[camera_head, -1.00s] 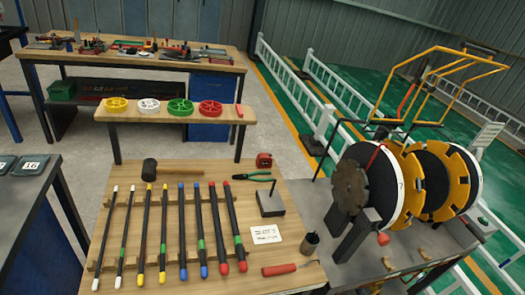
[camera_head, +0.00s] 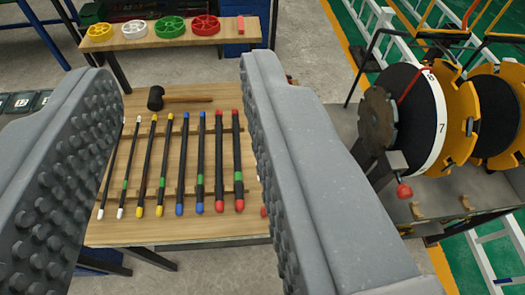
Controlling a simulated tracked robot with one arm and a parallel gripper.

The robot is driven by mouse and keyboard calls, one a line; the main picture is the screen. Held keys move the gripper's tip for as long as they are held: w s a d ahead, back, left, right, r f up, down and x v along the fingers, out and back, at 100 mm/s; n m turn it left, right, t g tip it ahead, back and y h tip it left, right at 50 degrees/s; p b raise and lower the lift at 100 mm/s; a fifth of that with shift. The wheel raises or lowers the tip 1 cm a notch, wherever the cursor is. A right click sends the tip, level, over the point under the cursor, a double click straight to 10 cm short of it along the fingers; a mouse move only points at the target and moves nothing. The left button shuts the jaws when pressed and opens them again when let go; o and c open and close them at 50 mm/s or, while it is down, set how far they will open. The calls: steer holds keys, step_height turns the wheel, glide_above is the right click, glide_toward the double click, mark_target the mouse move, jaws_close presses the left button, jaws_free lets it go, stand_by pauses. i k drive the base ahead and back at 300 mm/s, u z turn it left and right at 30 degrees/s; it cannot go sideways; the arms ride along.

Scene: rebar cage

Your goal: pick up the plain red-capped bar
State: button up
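The plain red-capped bar (camera_head: 219,150) is black with red ends and lies lengthwise on the wooden bench, second from the right in the row. The rightmost bar (camera_head: 238,150) also has red caps, with a green band around its middle. Both are in plain sight between my fingers in the picture. My gripper (camera_head: 180,70) is open and empty, its studded grey fingers at left and right of the view. It is above the bench, apart from the bars.
Bars with white, yellow and blue caps (camera_head: 183,165) lie to the left on wooden supports. A mallet (camera_head: 180,99) lies behind the row. A wheel machine (camera_head: 420,120) stands at right. A shelf with coloured rings (camera_head: 171,29) is behind. My fingers hide the bench sides.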

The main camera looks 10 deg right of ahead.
mark_target(219, 208)
steer(key=z, duration=0.25)
steer(key=i, duration=1)
steer(key=u, duration=0.1)
